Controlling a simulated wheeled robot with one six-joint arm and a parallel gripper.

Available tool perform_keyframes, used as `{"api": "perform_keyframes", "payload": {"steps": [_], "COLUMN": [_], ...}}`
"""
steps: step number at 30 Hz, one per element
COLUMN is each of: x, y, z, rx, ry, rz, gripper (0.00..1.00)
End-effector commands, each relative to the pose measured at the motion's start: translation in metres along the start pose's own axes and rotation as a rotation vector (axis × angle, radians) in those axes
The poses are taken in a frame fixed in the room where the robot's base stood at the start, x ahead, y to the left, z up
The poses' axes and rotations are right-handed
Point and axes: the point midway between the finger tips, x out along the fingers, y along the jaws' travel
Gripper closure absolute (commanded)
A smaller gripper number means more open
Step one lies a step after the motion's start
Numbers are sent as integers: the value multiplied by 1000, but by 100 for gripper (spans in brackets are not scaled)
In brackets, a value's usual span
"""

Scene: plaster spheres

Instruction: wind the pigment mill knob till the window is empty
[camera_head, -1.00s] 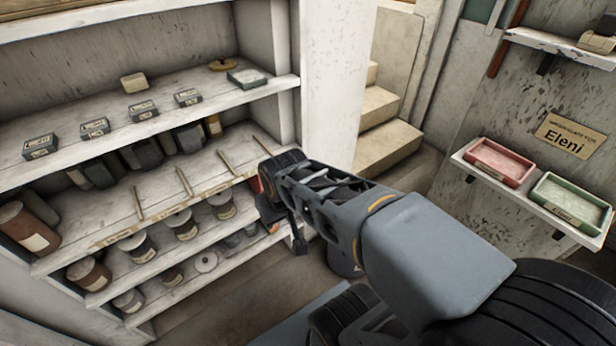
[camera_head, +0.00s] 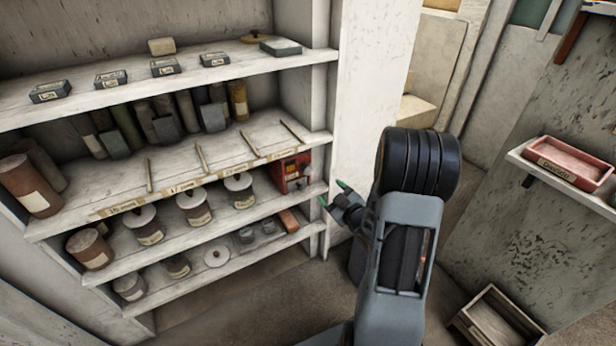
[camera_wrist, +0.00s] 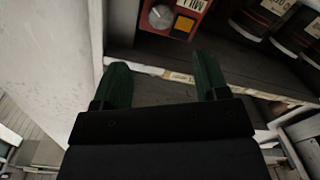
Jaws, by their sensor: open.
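The red pigment mill (camera_head: 290,172) stands at the right end of a shelf, beside the white upright panel. In the wrist view the mill (camera_wrist: 194,9) is at the top, cut off by the frame edge, with a round grey knob (camera_wrist: 160,16), an orange square window (camera_wrist: 183,24) and part of a "MILL" label. My gripper (camera_head: 333,192) is to the right of the mill and lower, apart from it. Its green fingers (camera_wrist: 164,75) are spread with nothing between them. The knob is too small to tell in the head view.
Several lidded jars (camera_head: 194,206) stand on the shelf left of the mill. The white upright panel (camera_head: 365,100) is close to my gripper. A wooden crate (camera_head: 495,318) is on the floor at the right. A red tray (camera_head: 565,165) sits on a wall shelf.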

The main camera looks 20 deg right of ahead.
Motion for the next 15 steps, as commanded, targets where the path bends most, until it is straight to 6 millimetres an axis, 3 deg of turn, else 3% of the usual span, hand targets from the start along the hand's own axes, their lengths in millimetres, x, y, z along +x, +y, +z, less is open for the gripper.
{"api": "perform_keyframes", "payload": {"steps": [5,15], "x": [6,68], "y": [-2,-3], "z": [4,1], "rx": [3,2], "ry": [47,51], "rz": [4,3], "gripper": [33,33]}}
